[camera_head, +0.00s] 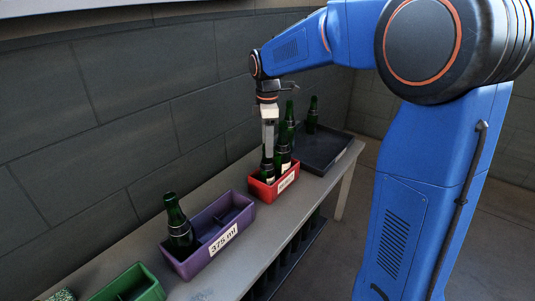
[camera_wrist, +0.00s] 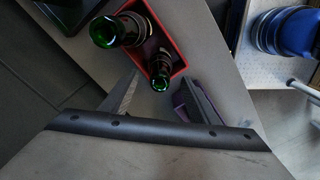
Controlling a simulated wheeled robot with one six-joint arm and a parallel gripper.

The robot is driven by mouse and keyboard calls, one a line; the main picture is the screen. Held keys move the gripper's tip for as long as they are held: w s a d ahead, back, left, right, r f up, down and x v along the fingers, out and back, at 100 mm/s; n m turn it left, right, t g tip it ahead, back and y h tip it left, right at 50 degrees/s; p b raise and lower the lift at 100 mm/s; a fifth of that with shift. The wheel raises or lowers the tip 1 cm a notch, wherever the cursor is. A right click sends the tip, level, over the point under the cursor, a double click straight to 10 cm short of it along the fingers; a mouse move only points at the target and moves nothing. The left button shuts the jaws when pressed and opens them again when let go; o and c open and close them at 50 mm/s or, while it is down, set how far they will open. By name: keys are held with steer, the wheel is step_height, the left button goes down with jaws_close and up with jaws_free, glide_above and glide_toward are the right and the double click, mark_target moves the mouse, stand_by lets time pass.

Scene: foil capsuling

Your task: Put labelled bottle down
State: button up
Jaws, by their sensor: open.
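My gripper (camera_head: 268,152) points down over the red crate (camera_head: 276,193), which has a white label on its front. In the wrist view its two fingers (camera_wrist: 160,97) are spread apart with nothing held between them. Two dark green bottles stand upright in the red crate: a smaller one (camera_wrist: 161,70) just beyond the gap between the fingers, and a larger one (camera_wrist: 118,30) beside it. In the head view, a bottle with a pale label (camera_head: 284,155) stands beside the gripper. The smaller bottle (camera_head: 267,168) is partly hidden by my gripper.
A purple crate (camera_head: 228,240) marked 375 ml holds one green bottle (camera_head: 178,228) at its left end. A green crate (camera_head: 140,285) is at the near end of the table. A black tray (camera_head: 330,150) with a bottle (camera_head: 312,115) lies at the far end. A wall runs along the left.

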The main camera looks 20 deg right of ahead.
step_height(320, 180, up, 6)
steer(key=shift+s+d+r, duration=0.1)
steer(key=shift+s, duration=0.25)
steer(key=s+d+f+m+t, duration=0.1)
steer(key=s+m, duration=0.4)
steer(key=s, duration=0.6)
steer(key=s+d+f+m+t, duration=0.2)
steer(key=s+d+f+m, duration=0.1)
steer(key=s, duration=0.7)
steer(key=s+d+f+m+t, duration=0.1)
steer(key=s+f+m, duration=0.3)
steer(key=s+m, duration=0.4)
steer(key=s+d, duration=0.1)
steer(key=s, duration=0.2)
steer(key=shift+s+d+t, duration=0.35)
steer(key=shift+d+t, duration=0.05)
